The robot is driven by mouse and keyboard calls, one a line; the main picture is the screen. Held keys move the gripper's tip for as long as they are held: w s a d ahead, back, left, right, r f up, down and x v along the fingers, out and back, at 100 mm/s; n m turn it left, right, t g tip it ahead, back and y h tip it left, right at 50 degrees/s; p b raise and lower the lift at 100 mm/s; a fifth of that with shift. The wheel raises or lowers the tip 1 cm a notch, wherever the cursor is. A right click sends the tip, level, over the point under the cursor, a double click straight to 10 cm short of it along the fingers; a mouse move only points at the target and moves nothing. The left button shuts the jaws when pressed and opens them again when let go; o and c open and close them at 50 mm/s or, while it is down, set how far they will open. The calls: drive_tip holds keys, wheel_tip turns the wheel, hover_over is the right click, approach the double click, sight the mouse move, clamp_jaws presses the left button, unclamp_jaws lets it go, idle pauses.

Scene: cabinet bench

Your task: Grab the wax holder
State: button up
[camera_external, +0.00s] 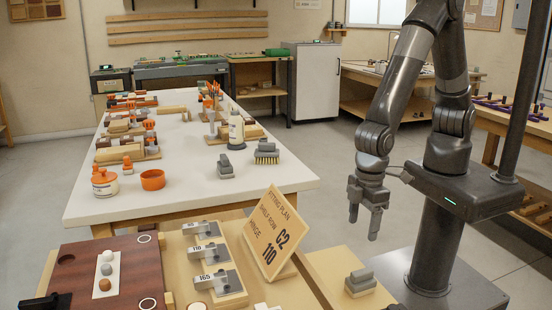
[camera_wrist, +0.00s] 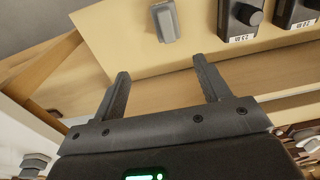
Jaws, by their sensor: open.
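A small grey block (camera_external: 360,282) with a raised top sits alone on the pale wooden bench top, right of the sign. It is likely the wax holder, but no label confirms this. A grey block also shows in the wrist view (camera_wrist: 165,22), at the top, beyond my fingertips, and looks like the same one. My gripper (camera_external: 363,228) hangs above the right side of this bench, fingers down, apart from the block. In the wrist view my gripper (camera_wrist: 160,66) has its two fingers spread with nothing between them.
A tilted sign (camera_external: 270,232) reading "C2 110" stands left of the block. Numbered hinge pieces (camera_external: 212,255) and a dark red board (camera_external: 125,278) lie further left. A white table (camera_external: 215,190) behind carries pots, brushes and blocks. Bench top around the block is clear.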

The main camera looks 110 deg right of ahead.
hover_over(362, 272)
drive_tip(key=shift+g, duration=0.3)
wheel_tip(362, 272, down, 6)
wheel_tip(362, 272, down, 10)
drive_tip(key=shift+s+f, duration=0.1)
drive_tip(key=shift+f, duration=0.15)
drive_tip(key=shift+c, duration=0.2)
drive_tip(key=c, duration=1.1)
drive_tip(key=shift+r, duration=0.15)
